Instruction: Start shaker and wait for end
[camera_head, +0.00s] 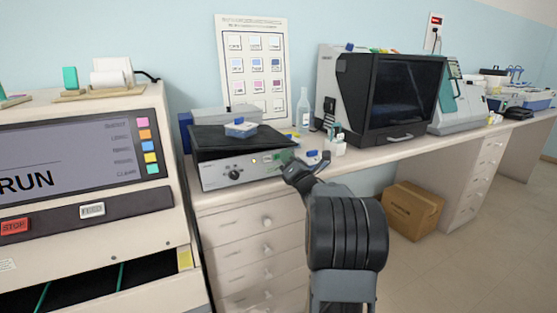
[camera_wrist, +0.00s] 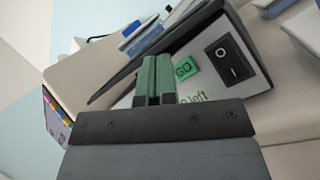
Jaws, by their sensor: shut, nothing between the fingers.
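The shaker (camera_head: 245,173) stands on the counter at centre left, a grey box with a black platform on top, a dark knob and small lights on its front. A small blue and white tray (camera_head: 240,129) rests on its platform. My gripper (camera_head: 293,167) is shut and empty at the right end of the shaker's front. In the wrist view its green fingers (camera_wrist: 153,75) lie together just left of the label; contact cannot be told.
A large machine (camera_head: 85,250) with a "RUN" screen stands at left. Small bottles (camera_head: 337,143) and a clear bottle (camera_head: 304,108) stand right of the shaker. A black-fronted instrument (camera_head: 395,95) is further right. A cardboard box (camera_head: 412,208) lies on the floor under the counter.

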